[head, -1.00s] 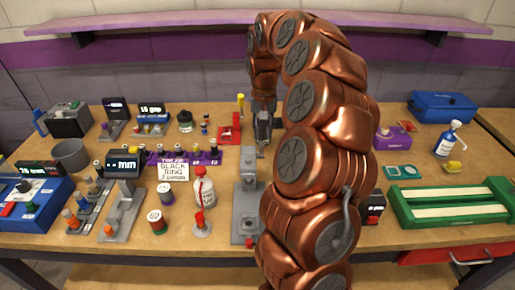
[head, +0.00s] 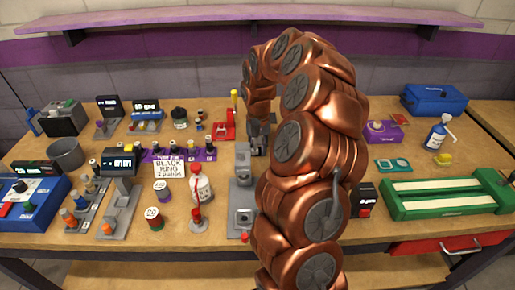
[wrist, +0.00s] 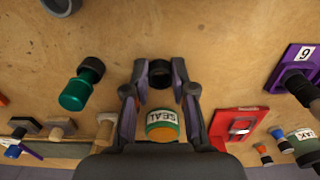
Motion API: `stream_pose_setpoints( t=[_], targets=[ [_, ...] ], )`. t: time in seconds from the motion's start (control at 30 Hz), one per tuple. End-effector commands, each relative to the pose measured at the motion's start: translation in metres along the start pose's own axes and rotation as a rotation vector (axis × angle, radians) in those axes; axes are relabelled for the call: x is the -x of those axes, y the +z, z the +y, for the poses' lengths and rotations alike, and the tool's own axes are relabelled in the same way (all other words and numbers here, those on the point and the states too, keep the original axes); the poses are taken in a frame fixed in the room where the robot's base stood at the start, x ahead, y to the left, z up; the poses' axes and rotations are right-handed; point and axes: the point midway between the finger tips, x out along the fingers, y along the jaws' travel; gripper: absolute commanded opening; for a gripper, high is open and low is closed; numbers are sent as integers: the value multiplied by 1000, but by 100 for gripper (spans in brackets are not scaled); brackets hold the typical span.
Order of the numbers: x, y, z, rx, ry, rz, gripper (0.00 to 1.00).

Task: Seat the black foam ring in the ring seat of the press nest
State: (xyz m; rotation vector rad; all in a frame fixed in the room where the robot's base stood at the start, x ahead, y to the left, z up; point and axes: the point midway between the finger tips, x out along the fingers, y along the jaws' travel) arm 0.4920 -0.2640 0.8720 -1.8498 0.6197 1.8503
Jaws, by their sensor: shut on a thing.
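My gripper (wrist: 160,76) is shut on the black foam ring (wrist: 160,70), a small dark ring between its fingertips in the wrist view. In the head view my gripper (head: 259,138) hangs over the middle of the bench; the ring cannot be made out there. A grey metal fixture (head: 243,183) with a block and a round socket, which looks like the press nest, stands nearer the front edge, partly beside my arm. I cannot tell its ring seat clearly.
A jar marked SEAL (wrist: 161,127) shows below the ring in the wrist view. A green cylinder (wrist: 80,86) lies to its left, and a red fixture (wrist: 238,127) to its right. A red-capped bottle (head: 200,184) stands left of the grey fixture. A green tray (head: 445,197) is at right.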

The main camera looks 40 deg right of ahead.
Motion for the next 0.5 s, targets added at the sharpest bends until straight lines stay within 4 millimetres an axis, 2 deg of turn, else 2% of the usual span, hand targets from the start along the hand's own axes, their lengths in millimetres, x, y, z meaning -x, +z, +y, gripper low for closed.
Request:
stream_pose_setpoints(
  t=[0.1, 0.13, 0.33, 0.5],
  targets=[
    [-4, 0, 0, 0, 1, 0, 14],
    [-3, 0, 0, 0, 0, 0, 27],
    [-2, 0, 0, 1, 0, 0, 48],
    [-2, 0, 0, 1, 0, 1, 50]
  ],
)
